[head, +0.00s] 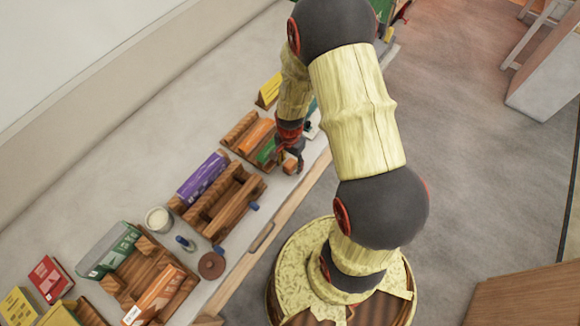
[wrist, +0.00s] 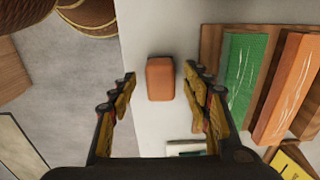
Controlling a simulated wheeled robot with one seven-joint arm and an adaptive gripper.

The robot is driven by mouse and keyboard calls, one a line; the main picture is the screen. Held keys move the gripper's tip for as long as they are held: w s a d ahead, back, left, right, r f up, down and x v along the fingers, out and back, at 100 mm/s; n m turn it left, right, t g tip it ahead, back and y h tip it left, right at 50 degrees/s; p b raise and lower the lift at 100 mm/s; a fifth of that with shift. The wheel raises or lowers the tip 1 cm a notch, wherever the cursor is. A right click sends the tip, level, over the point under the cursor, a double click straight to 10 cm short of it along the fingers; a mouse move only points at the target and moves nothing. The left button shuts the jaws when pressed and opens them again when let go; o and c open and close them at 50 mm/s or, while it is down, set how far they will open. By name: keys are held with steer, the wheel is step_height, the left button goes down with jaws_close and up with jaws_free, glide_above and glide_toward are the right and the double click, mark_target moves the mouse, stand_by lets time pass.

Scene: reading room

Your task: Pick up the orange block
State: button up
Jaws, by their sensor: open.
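The orange block (wrist: 160,78) is a small brownish-orange block with rounded edges, lying on the pale grey tabletop (wrist: 150,25) in the wrist view. My gripper (wrist: 159,76) is open, with one finger on the left and one on the right of the block. Gaps show between the block and both fingers, and I cannot tell the height of the fingertips above the table. In the head view, my gripper (head: 291,164) points down near the table's front edge, with the block (head: 289,167) small and partly hidden at its fingers.
A wooden holder (wrist: 211,45) with a green book (wrist: 245,70) and an orange book (wrist: 285,85) stands close right of the gripper. In the head view, a purple book (head: 202,177), a cup (head: 158,220) and a brown disc (head: 211,265) are further along the table.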

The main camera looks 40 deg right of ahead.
steer(key=shift+w+f, duration=0.1)
steer(key=shift+f, duration=0.65)
steer(key=shift+c, duration=0.6)
steer(key=c, duration=1.1)
steer(key=shift+r, duration=0.1)
